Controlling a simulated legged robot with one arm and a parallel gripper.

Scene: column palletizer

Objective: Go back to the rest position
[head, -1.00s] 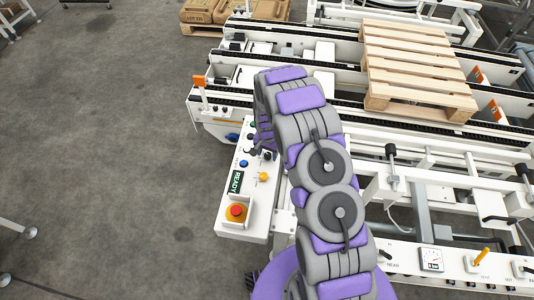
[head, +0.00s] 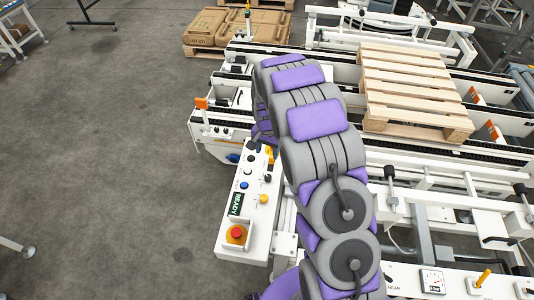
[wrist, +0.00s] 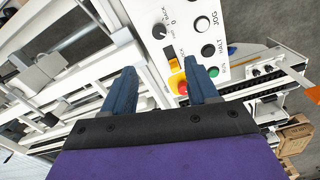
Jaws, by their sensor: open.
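My gripper (wrist: 160,82) is open in the wrist view, with its two dark blue fingers apart and nothing held between them. Beyond the fingers is the white control panel (wrist: 200,10), with a black knob (wrist: 160,29), JOG and HALT buttons, a green button (wrist: 211,72) and a red-and-yellow control (wrist: 178,83) partly hidden by a finger. In the head view my purple and grey arm arches over the panel (head: 258,215), and its far end hangs over the panel's far part. The gripper is mostly hidden there. The panel's display (head: 236,204) reads READY.
A wooden pallet (head: 410,90) lies on the conveyor (head: 400,152) to the right of my arm. Brown cartons (head: 207,28) stand on a pallet at the back. A red emergency button (head: 236,233) is at the panel's near end. Open grey floor (head: 110,150) lies left.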

